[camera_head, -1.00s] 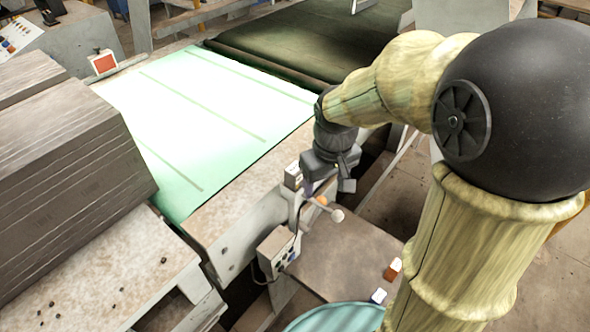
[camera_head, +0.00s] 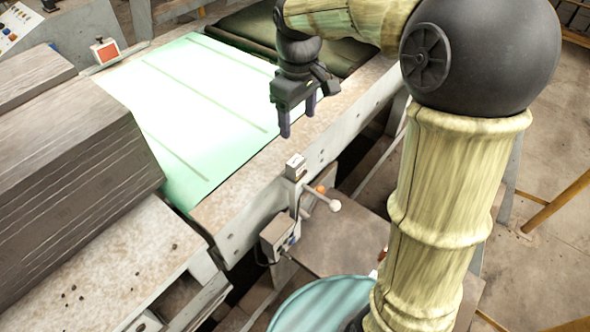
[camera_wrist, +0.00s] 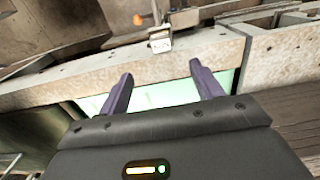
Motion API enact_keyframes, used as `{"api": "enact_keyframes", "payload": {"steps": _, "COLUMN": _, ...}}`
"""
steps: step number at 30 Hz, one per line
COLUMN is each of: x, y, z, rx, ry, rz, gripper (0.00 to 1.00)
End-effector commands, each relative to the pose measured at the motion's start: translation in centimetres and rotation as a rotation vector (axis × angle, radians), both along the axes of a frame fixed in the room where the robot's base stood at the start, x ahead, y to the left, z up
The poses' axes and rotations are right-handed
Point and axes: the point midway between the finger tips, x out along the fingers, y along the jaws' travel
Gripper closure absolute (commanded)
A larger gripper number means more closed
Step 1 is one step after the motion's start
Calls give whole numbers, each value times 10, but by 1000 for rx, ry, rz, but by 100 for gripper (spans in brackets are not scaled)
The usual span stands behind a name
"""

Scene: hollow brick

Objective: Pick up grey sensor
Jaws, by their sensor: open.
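The small grey box that looks like the grey sensor (camera_head: 295,166) sits at the side edge of the conveyor frame. In the wrist view the sensor (camera_wrist: 160,43) shows beyond the fingertips, near the middle, with a light label on it. My gripper (camera_head: 297,123) is open and empty, above the conveyor edge and apart from the sensor. In the wrist view its two purple fingers (camera_wrist: 160,72) are spread wide with nothing between them.
A lever with a white knob (camera_head: 334,205) and an orange knob (camera_head: 320,190) stick out close to the sensor. A grey control box (camera_head: 278,238) hangs below. The pale green belt (camera_head: 200,110) is clear. A stack of grey slabs (camera_head: 75,180) stands at left.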

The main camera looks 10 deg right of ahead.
Motion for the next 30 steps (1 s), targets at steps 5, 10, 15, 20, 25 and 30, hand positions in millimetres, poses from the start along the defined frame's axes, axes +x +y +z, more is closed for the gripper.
{"api": "enact_keyframes", "payload": {"steps": 5, "x": -1, "y": 0, "z": -31, "rx": -1, "ry": 6, "rz": 1, "gripper": 35}}
{"api": "enact_keyframes", "payload": {"steps": 10, "x": -1, "y": 0, "z": -61, "rx": -1, "ry": 6, "rz": 1, "gripper": 35}}
{"api": "enact_keyframes", "payload": {"steps": 15, "x": -1, "y": 0, "z": -90, "rx": -1, "ry": 5, "rz": 1, "gripper": 35}}
{"api": "enact_keyframes", "payload": {"steps": 20, "x": -1, "y": 1, "z": -103, "rx": 0, "ry": 1, "rz": 0, "gripper": 35}}
{"api": "enact_keyframes", "payload": {"steps": 25, "x": 0, "y": 0, "z": -103, "rx": 0, "ry": 0, "rz": -1, "gripper": 35}}
{"api": "enact_keyframes", "payload": {"steps": 30, "x": 0, "y": 1, "z": -105, "rx": 0, "ry": 0, "rz": 0, "gripper": 35}}
